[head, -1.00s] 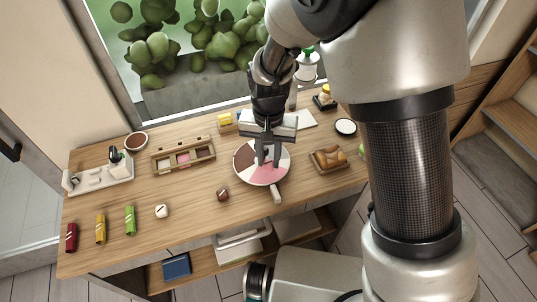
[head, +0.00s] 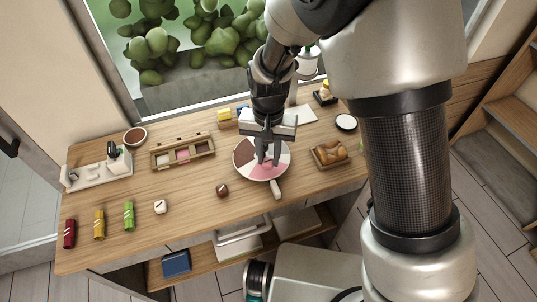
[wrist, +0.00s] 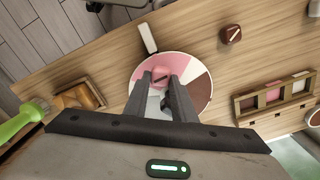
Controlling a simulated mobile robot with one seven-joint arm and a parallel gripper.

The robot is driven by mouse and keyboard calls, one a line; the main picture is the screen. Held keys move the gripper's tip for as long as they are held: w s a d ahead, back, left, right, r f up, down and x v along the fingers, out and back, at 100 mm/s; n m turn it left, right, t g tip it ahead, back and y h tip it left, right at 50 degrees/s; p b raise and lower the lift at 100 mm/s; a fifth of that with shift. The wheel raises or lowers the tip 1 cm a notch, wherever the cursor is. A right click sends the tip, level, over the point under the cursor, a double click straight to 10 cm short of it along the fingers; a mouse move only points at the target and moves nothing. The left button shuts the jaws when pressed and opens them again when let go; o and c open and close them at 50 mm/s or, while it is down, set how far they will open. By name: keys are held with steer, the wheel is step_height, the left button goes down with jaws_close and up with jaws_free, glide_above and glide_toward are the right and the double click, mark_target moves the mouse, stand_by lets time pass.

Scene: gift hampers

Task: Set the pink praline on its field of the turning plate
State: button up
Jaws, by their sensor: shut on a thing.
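In the wrist view my gripper (wrist: 163,77) is shut on the pink praline (wrist: 160,74), which shows between the fingertips over the pink field. I cannot tell whether the praline touches the plate. The fingers hide part of the plate.
A wooden box (head: 204,152) with compartments stands left of the plate, a pink piece in its middle. A brown praline (head: 222,190) and a white one (head: 160,207) lie in front. The front left table is partly clear.

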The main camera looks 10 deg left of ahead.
steer(key=shift+f+b, duration=0.6)
steer(key=shift+f, duration=0.35)
stand_by(2.0)
steer(key=o, duration=0.8)
step_height(320, 180, up, 18)
steer(key=shift+f+p, duration=0.25)
steer(key=shift+p, duration=0.45)
